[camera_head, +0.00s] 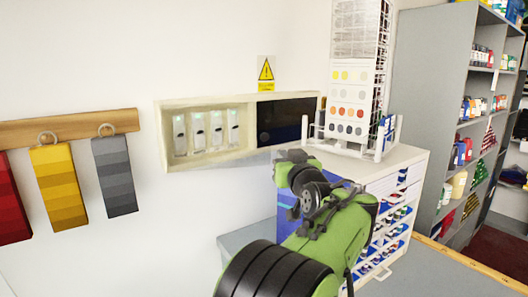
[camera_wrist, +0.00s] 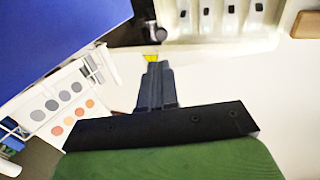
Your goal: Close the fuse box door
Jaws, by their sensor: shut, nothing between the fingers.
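The fuse box (camera_head: 162,134) is a long cream box on the white wall in the head view. Its left part is uncovered and shows several white switches (camera_head: 198,130). A dark panel (camera_head: 290,118) with a round knob, apparently the door, covers its right part. In the wrist view, which is upside down, the switches (camera_wrist: 206,18) show at the top, and part of the dark panel (camera_wrist: 128,36) shows left of them. My gripper (camera_wrist: 157,66) is shut and empty, in front of the wall near the box's right half. I cannot tell if it touches anything; its fingertips are hidden in the head view.
A white drawer cabinet (camera_head: 405,178) with a blue side (camera_wrist: 60,35) stands right of and below the box. A swatch rack (camera_head: 350,90) stands on it. A yellow warning sign (camera_head: 266,73) is above the box. Colour swatches (camera_head: 58,187) hang at left. Grey shelves (camera_head: 433,100) stand at right.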

